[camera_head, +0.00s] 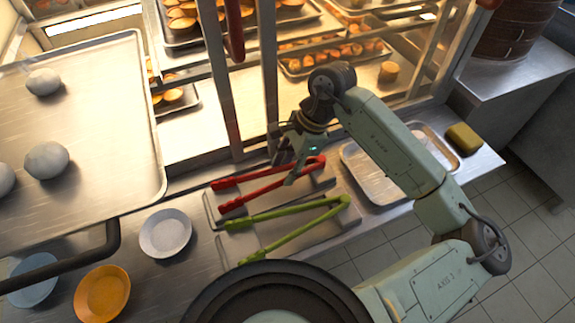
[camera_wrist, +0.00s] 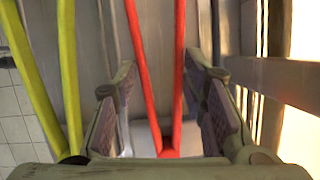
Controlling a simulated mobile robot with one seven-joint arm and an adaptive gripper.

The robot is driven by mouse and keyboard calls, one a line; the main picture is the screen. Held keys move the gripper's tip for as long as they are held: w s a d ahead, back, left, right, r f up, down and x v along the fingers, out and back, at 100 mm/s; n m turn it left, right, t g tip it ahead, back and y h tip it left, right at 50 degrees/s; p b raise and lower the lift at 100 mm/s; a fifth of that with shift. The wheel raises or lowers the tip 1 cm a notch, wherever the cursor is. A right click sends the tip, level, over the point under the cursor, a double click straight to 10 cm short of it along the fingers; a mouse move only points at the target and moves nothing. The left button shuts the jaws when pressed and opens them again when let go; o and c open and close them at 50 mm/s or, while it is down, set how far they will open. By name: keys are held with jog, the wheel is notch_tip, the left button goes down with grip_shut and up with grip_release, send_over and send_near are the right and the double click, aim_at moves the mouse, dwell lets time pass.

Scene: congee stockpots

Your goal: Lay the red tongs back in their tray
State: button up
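The red tongs (camera_head: 262,178) lie spread in a V on grey metal, with their joined end to the right and tips to the left. A shallow grey tray (camera_head: 300,207) shows under and between them and the green tongs (camera_head: 283,212), which lie nearer the front. My gripper (camera_head: 288,170) is over the joined end of the red tongs. In the wrist view my gripper (camera_wrist: 160,85) is open, one finger on each side of the red tongs (camera_wrist: 143,70), with gaps on both sides. The green tongs (camera_wrist: 36,85) lie outside the left finger there.
A metal tray (camera_head: 372,191) and a yellow sponge (camera_head: 463,138) are to the right. A dough tray (camera_head: 100,110), white bowl (camera_head: 165,233), orange bowl (camera_head: 102,293) and blue bowl (camera_head: 32,280) are to the left.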

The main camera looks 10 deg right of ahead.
jog(key=o, duration=0.6)
jog(key=shift+o, duration=0.2)
jog(key=shift+r, duration=0.1)
